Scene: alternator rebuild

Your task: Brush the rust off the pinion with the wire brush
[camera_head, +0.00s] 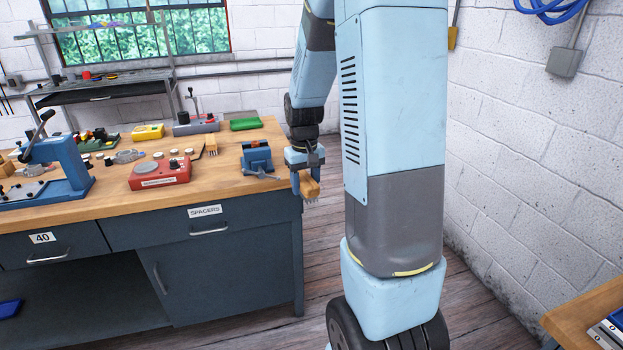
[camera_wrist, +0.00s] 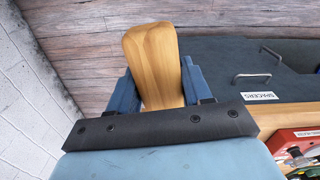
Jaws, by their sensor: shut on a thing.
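My gripper (camera_head: 306,180) hangs just off the right end of the workbench, to the right of a small blue vise (camera_head: 257,156). It is shut on the wooden part of the wire brush (camera_head: 311,188), whose bristles point down. In the wrist view the brush's pale wooden handle (camera_wrist: 154,62) sits between the blue fingers of my gripper (camera_wrist: 155,85); the bristles are hidden there. The brush is apart from the vise. I cannot pick out the pinion or its rust; a small grey part shows at the vise's front, too small to identify.
The wooden bench top (camera_head: 225,175) holds a red box with a dial (camera_head: 160,172), a blue press (camera_head: 60,168) at left, a yellow box (camera_head: 148,132) and a green tray (camera_head: 246,124). A white block wall (camera_head: 540,130) stands at right. The floor beside the bench is clear.

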